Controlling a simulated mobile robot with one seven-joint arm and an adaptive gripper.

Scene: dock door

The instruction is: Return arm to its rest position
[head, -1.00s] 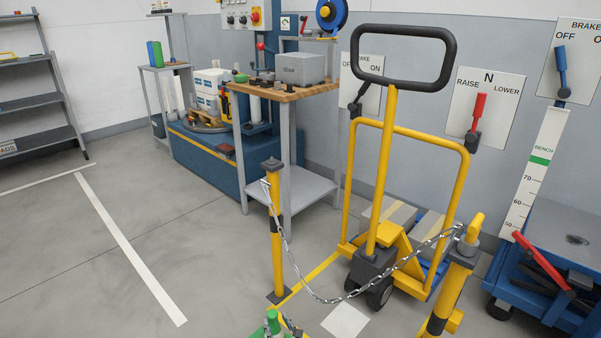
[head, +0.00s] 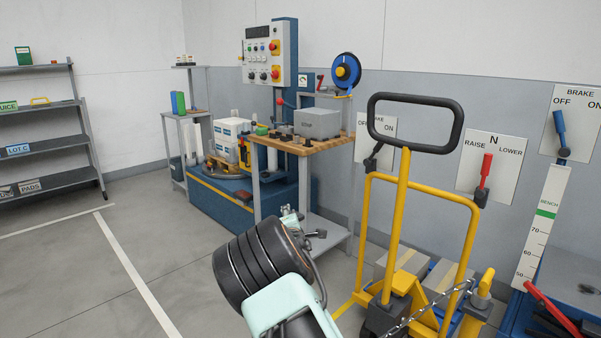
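My arm rises from the bottom centre of the head view, with pale mint links and a thick black ribbed section. My gripper (head: 312,234) seems to be the small dark and mint part beyond the black section, in front of the wooden-topped workbench (head: 310,146). It is partly hidden by my own arm, and too small to tell whether it is open or shut. I see nothing clearly held in it.
A yellow pallet truck (head: 397,220) with a black handle stands right of my arm. A chain (head: 425,318) hangs before it. A blue cart (head: 575,285) is at the right. Grey shelves (head: 45,118) stand far left. The left floor is clear.

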